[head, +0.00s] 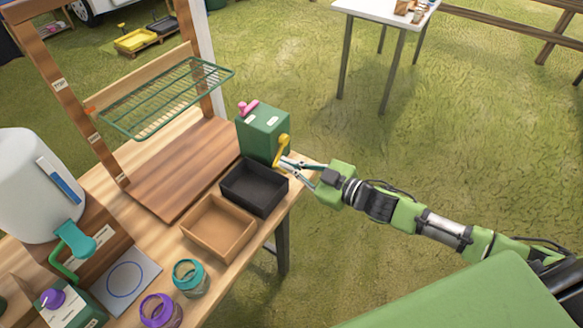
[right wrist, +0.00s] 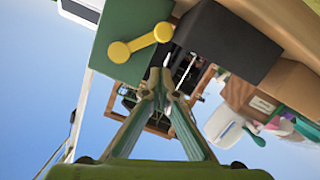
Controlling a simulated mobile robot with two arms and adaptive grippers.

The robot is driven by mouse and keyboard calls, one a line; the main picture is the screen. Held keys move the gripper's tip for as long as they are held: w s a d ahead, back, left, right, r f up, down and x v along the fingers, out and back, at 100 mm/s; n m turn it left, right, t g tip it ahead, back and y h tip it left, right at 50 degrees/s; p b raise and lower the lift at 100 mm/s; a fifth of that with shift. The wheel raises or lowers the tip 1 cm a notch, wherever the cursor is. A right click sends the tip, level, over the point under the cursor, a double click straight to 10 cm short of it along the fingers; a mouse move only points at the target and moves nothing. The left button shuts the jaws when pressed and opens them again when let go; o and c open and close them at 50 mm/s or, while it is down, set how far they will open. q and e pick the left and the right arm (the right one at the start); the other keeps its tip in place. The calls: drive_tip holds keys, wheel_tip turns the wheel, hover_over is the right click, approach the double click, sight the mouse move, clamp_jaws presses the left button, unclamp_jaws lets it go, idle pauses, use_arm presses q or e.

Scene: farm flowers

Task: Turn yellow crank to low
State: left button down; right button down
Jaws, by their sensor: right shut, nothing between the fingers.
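The yellow crank (head: 284,142) is on the side of a green box (head: 262,128) at the far right corner of the wooden bench. The crank arm slants down toward its lower knob. In the right wrist view the crank (right wrist: 140,46) looks like a bar with a round knob at each end, on the green face (right wrist: 125,20). My right gripper (head: 282,163) is shut and empty, close by the crank's lower end. In the right wrist view its fingertips (right wrist: 163,80) lie below the crank and look apart from it. My left gripper is not in view.
A black tray (head: 232,197) and a brown tray (head: 198,245) stand near the green box. A pink knob (head: 247,108) tops the box. A green wire rack (head: 150,112) hangs over the bench. Open grass lies right of the bench.

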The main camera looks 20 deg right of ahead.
drive_tip(key=shift+w+d+f, duration=0.15)
drive_tip(key=shift+d+f, duration=0.05)
drive_tip(key=shift+f, duration=0.55)
drive_tip(key=shift+w+d+f, duration=0.1)
drive_tip(key=shift+d+f, duration=0.1)
drive_tip(key=shift+f, duration=0.5)
drive_tip(key=shift+w+d+f, duration=0.1)
drive_tip(key=shift+d+f, duration=0.05)
drive_tip(key=shift+f, duration=0.25)
drive_tip(key=shift+d+f+n, duration=0.1)
drive_tip(key=shift+f+n, duration=0.15)
drive_tip(key=shift+n, duration=0.05)
drive_tip(key=shift+w+d+f, duration=0.15)
drive_tip(key=shift+w+f, duration=0.05)
drive_tip(key=shift+f, duration=0.05)
drive_tip(key=shift+r, duration=0.1)
